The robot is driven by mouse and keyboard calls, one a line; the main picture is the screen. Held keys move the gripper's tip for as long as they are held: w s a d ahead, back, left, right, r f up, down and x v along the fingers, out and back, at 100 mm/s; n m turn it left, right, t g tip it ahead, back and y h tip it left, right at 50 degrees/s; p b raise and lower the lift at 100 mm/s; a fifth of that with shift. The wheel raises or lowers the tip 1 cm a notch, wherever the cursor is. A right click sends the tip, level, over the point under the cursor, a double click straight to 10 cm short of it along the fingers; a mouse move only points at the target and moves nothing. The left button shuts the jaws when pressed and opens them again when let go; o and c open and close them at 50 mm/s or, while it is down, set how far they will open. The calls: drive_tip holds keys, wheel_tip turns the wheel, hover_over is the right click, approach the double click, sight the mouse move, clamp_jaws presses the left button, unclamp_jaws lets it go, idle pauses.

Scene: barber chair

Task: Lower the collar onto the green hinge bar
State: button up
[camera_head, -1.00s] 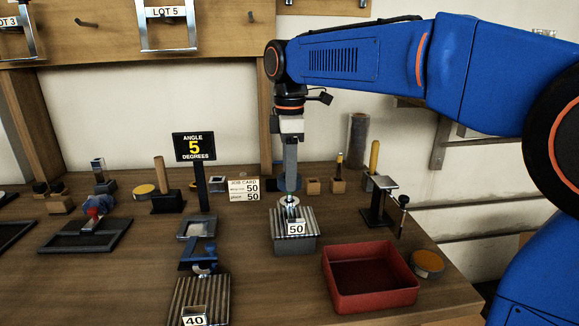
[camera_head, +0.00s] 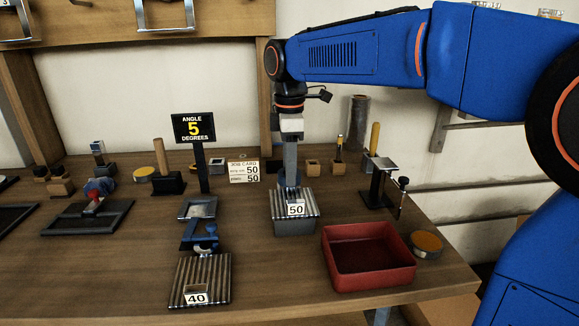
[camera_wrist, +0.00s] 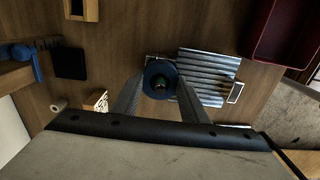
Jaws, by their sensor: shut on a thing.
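My gripper (camera_wrist: 158,92) is shut on a dark blue ring, which I take to be the collar (camera_wrist: 160,67); a fingertip is on each side of it in the wrist view. A small green spot, probably the end of the green hinge bar (camera_wrist: 160,85), shows through the ring's hole. I cannot tell whether the ring is around the bar or still above it. In the head view my gripper (camera_head: 290,181) points straight down behind the ridged grey block marked 50 (camera_head: 283,222). The collar and bar are mostly hidden there.
A red tray (camera_head: 368,283) stands right of the block, with a black clamp stand (camera_head: 377,185) behind it. The "ANGLE 5 DEGREES" sign (camera_head: 194,128) and the ridged block marked 40 (camera_head: 200,270) are at left. Small wooden blocks (camera_head: 312,166) stand behind.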

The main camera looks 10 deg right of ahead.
idle(0.3)
drive_tip(key=o, duration=1.1)
wheel_tip(320, 180, up, 17)
drive_tip(key=shift+r, duration=0.2)
